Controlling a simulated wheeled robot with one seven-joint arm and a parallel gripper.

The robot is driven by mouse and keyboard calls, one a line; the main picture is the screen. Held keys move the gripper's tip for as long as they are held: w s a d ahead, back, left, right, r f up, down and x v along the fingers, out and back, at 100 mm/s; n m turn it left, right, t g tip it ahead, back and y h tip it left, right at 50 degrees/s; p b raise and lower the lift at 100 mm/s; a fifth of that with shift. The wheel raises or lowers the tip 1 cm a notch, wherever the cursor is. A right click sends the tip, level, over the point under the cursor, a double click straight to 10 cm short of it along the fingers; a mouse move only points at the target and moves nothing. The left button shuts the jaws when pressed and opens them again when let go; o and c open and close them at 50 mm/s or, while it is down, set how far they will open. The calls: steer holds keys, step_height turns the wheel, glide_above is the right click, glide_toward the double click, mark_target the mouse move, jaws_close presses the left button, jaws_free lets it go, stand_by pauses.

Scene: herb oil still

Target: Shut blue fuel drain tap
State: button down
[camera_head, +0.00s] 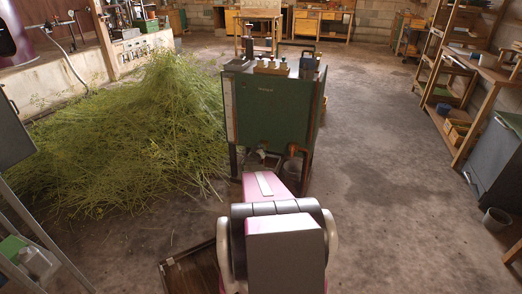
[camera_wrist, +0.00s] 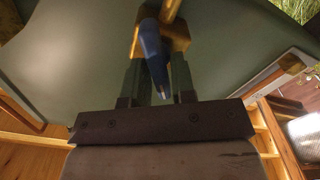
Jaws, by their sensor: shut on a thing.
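The blue fuel drain tap handle (camera_wrist: 152,48) shows in the wrist view, standing out from a brass valve body (camera_wrist: 177,38) on the underside of a green tank. My gripper (camera_wrist: 157,75) has one finger on each side of the blue handle and is shut on it. The handle points down the picture, between the fingers toward the palm. In the head view, the green tank (camera_head: 272,108) stands on legs, and my arm reaches to its lower front. I cannot make out the blue handle there.
A large heap of green cut herb (camera_head: 150,125) lies left of the tank. Wooden shelves (camera_head: 470,75) and a grey cabinet (camera_head: 500,165) stand at the right. A small bucket (camera_head: 496,219) is on the floor there. The concrete floor right of the tank is clear.

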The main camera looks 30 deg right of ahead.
steer(key=n, duration=0.6)
steer(key=shift+w+a+f, duration=0.1)
steer(key=shift+a+f, duration=0.05)
steer(key=shift+f, duration=0.05)
steer(key=c, duration=1.9)
jaws_free()
steer(key=n, duration=0.6)
steer(key=shift+f, duration=0.2)
steer(key=shift+n, duration=0.4)
jaws_close()
steer(key=o, duration=0.8)
jaws_free()
steer(key=v, duration=1)
steer(key=shift+a, duration=0.35)
